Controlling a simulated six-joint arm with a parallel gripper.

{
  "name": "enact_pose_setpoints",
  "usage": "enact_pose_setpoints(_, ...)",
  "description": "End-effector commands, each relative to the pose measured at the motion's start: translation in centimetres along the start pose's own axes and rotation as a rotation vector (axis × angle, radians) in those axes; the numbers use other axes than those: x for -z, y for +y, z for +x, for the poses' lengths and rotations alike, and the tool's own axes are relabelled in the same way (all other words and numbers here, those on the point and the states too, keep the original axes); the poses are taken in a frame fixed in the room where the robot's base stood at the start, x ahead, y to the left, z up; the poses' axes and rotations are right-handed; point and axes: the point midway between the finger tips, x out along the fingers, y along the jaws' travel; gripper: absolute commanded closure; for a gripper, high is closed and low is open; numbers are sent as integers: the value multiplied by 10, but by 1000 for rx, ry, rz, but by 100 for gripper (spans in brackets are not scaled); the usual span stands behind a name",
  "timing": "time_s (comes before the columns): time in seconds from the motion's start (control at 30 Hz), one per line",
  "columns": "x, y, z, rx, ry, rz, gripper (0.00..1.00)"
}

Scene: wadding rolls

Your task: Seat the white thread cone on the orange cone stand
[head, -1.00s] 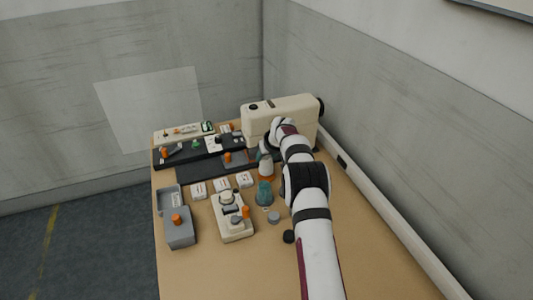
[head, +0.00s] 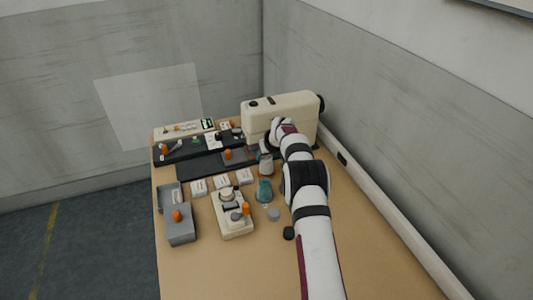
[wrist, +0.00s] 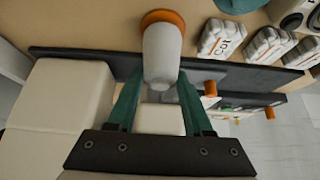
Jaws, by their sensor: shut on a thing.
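The white thread cone (wrist: 162,55) is between the teal fingers of my gripper (wrist: 160,88) in the wrist view, with its narrow end toward me. The orange cone stand (wrist: 165,17) shows as a rim around the cone's wide far end. I cannot tell whether the cone sits fully down on it. In the head view the white cone (head: 266,167) stands in front of the sewing machine, with a little orange at its foot. My gripper (head: 264,152) is just above it, partly hidden by my arm.
The cream sewing machine (head: 280,115) stands close behind my gripper. A teal cone (head: 264,191) stands in front of the white one. White labelled packs (head: 222,182), a cream device (head: 232,212) and grey bins (head: 180,225) lie to the left. The front right of the table is clear.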

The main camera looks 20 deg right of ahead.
Motion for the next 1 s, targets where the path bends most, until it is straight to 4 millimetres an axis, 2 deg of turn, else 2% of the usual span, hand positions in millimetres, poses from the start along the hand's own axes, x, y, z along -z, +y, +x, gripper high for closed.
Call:
enact_pose_setpoints(0.87, -4, 0, 6, -1, 1, -1, 100)
enact_pose_setpoints(0.9, -4, 0, 6, -1, 1, -1, 47)
enact_pose_setpoints(1.0, -4, 0, 6, 0, 1, -1, 29)
